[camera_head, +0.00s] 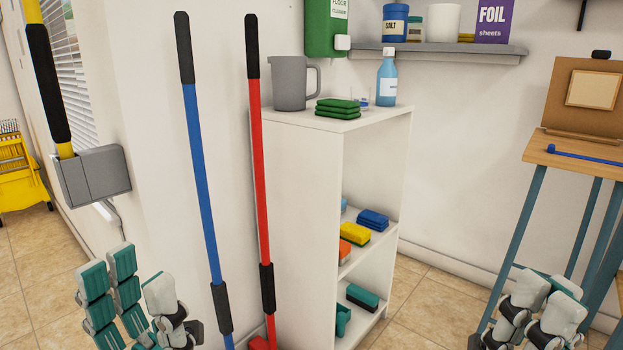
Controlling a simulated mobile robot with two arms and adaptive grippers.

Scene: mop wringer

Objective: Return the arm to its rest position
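My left gripper (140,295) is at the lower left edge of the view. Its teal finger pads stand apart from the pale finger opposite, so it is open, and nothing shows between them. My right gripper (541,305) is at the lower right, in front of the blue-legged table. I see mostly the pale backs of its fingers, and its inner side is largely hidden. Both grippers are cut off by the bottom of the frame, and most of both arms is out of view.
A blue-handled pole (201,180) and a red-handled pole (258,165) lean by a white shelf unit (300,220) holding sponges. A grey wall holder (97,175) grips a yellow pole. A wooden-topped table (570,158) stands right. Bare tiled floor (425,300) lies between.

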